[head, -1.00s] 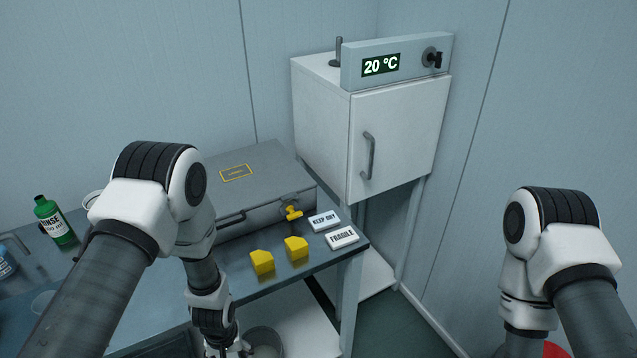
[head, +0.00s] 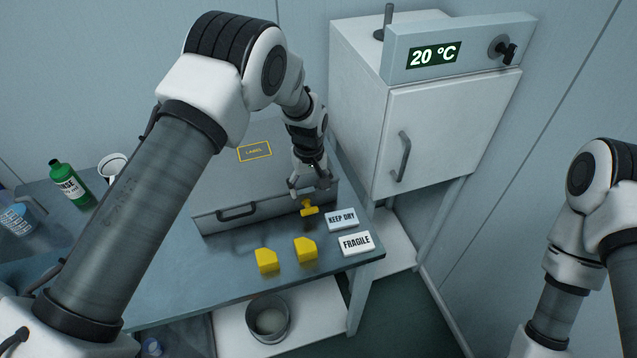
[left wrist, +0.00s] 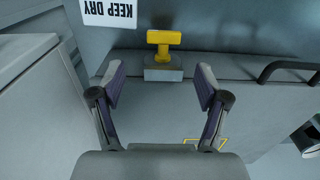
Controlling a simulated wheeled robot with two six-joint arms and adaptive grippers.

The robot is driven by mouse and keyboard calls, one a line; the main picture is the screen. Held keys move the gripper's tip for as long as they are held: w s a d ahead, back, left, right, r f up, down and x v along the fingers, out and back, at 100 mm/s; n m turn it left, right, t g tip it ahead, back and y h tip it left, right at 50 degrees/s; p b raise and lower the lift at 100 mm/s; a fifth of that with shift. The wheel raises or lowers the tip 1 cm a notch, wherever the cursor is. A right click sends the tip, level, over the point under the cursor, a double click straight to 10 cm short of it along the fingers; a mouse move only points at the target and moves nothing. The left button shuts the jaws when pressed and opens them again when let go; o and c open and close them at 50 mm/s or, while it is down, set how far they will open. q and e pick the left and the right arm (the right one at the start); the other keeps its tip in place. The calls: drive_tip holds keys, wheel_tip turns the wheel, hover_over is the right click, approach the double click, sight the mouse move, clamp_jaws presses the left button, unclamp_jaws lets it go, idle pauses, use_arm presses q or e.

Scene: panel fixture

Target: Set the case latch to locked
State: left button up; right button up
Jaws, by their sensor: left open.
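The grey case (head: 264,208) lies on the bench with its front handle facing me. Its yellow latch (head: 309,208) is at the right end of the case front. In the left wrist view the latch (left wrist: 164,38) is a T-shaped yellow knob on a grey block, ahead of the fingers. My left gripper (head: 312,188) is just above the latch, pointing down, in the head view. In the left wrist view its fingers (left wrist: 160,90) are spread, with nothing between them, apart from the latch. My right gripper is out of view; only my right arm shows.
Two yellow blocks (head: 267,260) (head: 306,249), a KEEP DRY label (head: 341,219) and a FRAGILE label (head: 356,243) lie in front of the case. A white cabinet (head: 440,130) reading 20 °C stands right. A green bottle (head: 70,185) and white mug (head: 112,167) are left.

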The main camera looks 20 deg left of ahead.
sight(309, 211)
use_arm(q)
drive_tip(key=f, duration=0.1)
drive_tip(key=s+f+p, duration=0.1)
drive_tip(key=f+p, duration=0.1)
drive_tip(key=shift+s+f, duration=0.35)
drive_tip(key=shift+s, duration=0.05)
drive_tip(key=f, duration=0.1)
drive_tip(key=w+f, duration=0.1)
drive_tip(key=f, duration=0.1)
drive_tip(key=shift+w+f, duration=0.1)
drive_tip(key=shift+f, duration=0.2)
drive_tip(key=shift+r, duration=0.1)
drive_tip(key=shift+s+r, duration=0.15)
drive_tip(key=shift+s, duration=0.1)
drive_tip(key=c, duration=1)
drive_tip(key=shift+c, duration=0.8)
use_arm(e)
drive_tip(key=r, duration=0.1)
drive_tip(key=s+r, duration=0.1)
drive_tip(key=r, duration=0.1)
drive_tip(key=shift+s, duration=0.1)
